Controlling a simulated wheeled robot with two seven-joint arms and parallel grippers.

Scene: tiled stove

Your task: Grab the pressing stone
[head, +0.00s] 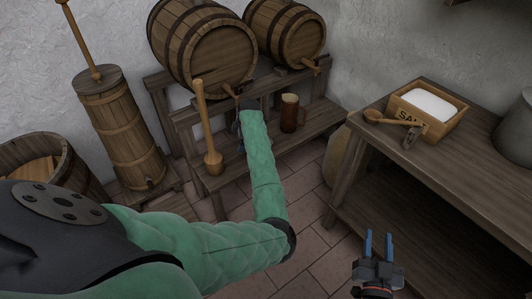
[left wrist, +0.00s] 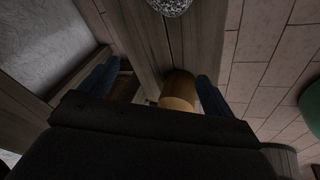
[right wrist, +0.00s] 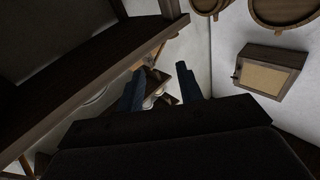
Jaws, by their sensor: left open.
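A grey speckled rounded object (left wrist: 170,5), which looks like the pressing stone, shows at the top edge of the left wrist view, on the wooden bench and partly cut off. I cannot pick it out in the head view, where my left arm covers part of the bench. My left gripper (left wrist: 152,74) is open with its fingers wide apart, over the bench. The speckled object lies beyond its fingertips, not between them. My right gripper (head: 378,244) is open and empty, low in front of the right table.
The bench (head: 322,122) carries a wooden masher (head: 201,115) and a mug (head: 291,113), beneath two barrels (head: 205,50). A churn (head: 120,125) stands left. The right table (head: 460,135) holds a salt box (head: 445,117) and a scoop (head: 385,118). The tiled floor between is clear.

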